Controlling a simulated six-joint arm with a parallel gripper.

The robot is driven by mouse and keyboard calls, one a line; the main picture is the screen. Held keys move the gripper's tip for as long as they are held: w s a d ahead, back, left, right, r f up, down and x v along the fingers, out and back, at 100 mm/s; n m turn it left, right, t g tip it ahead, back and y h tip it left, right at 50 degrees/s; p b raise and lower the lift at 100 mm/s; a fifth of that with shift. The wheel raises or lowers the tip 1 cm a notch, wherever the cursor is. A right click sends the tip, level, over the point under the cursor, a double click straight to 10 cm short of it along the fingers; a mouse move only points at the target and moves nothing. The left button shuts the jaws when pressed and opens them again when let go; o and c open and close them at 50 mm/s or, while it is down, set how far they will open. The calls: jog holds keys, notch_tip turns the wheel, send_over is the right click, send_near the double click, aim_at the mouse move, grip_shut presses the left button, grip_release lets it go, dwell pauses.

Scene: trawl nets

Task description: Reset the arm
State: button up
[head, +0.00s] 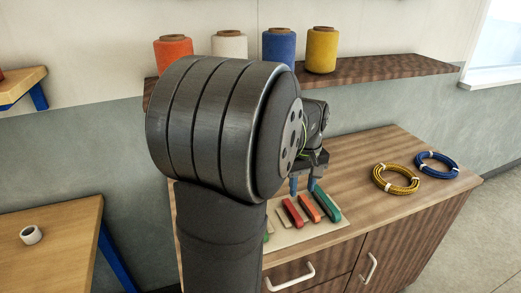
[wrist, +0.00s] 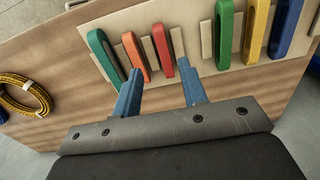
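My gripper (head: 302,184) hangs over the wooden cabinet top, its two blue fingers pointing down. In the wrist view my gripper (wrist: 159,70) has its fingers spread apart with nothing between them. Beyond the fingertips, long coloured pieces lie side by side on a beige board (wrist: 207,42): green (wrist: 104,55), orange (wrist: 136,55), red (wrist: 163,48), another green (wrist: 223,35), yellow (wrist: 256,30) and blue (wrist: 286,28). In the head view my arm hides part of this row; red (head: 292,212), orange (head: 309,208) and green (head: 327,206) show clearly.
A yellow coil (head: 395,179) and a blue coil (head: 437,165) lie on the cabinet top (head: 365,150) at right. Orange, white, blue and yellow spools (head: 322,50) stand on a wall shelf (head: 390,67) behind my arm. A white roll (head: 31,235) sits on the left table (head: 65,260).

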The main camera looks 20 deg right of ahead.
aim_at(298, 218)
notch_tip(298, 218, down, 12)
jog(key=shift+f, duration=0.15)
jog(key=shift+r, duration=2.1)
jog(key=shift+f, duration=0.1)
